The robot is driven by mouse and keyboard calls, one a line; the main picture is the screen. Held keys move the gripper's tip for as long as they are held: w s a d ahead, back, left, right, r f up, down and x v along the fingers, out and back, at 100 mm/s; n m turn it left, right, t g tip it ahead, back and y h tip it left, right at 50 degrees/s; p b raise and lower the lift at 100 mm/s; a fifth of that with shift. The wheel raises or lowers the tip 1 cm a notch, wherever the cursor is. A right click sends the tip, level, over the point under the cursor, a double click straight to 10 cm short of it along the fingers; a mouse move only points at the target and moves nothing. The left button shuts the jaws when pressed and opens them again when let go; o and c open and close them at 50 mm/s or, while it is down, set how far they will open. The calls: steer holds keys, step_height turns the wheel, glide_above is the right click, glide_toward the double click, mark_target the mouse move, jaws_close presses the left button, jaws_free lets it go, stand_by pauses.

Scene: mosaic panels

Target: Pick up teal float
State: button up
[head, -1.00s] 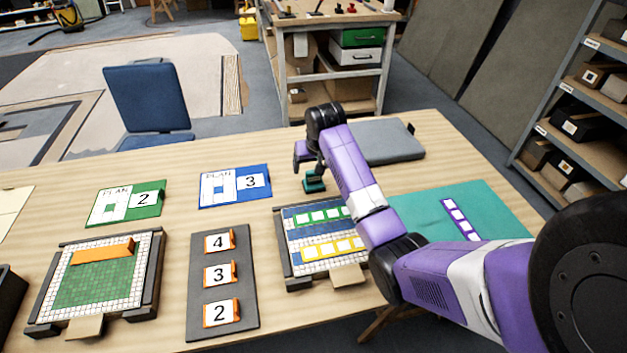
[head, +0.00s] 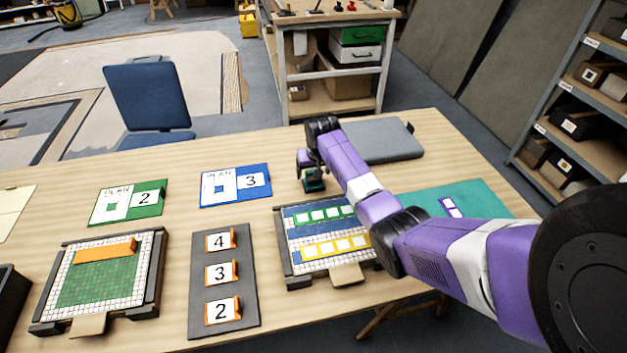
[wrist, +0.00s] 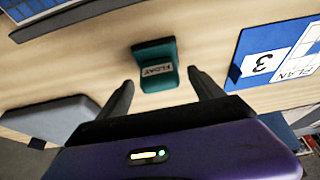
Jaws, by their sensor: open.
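The teal float (wrist: 155,52) stands on the wooden table in the wrist view, with a white label reading FLOAT on it. In the head view the teal float (head: 313,185) shows small below my wrist, partly covered by the arm. My gripper (wrist: 162,92) is open, with one finger on each side of the float's line in the wrist view. The float lies just past the fingertips, and I cannot tell whether its near end is between them. In the head view my gripper (head: 311,172) is directly above the float.
A grey pad (head: 382,142) lies right of the float. The blue plan card (head: 236,186) lies to its left. A panel with green and yellow strips (head: 327,232) is in front. A teal mat (head: 475,200) is partly behind my arm. Bare table surrounds the float.

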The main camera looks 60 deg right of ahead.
mark_target(313, 170)
steer(key=c, duration=1.6)
steer(key=shift+r, duration=0.1)
step_height(313, 170, up, 20)
steer(key=b, duration=0.2)
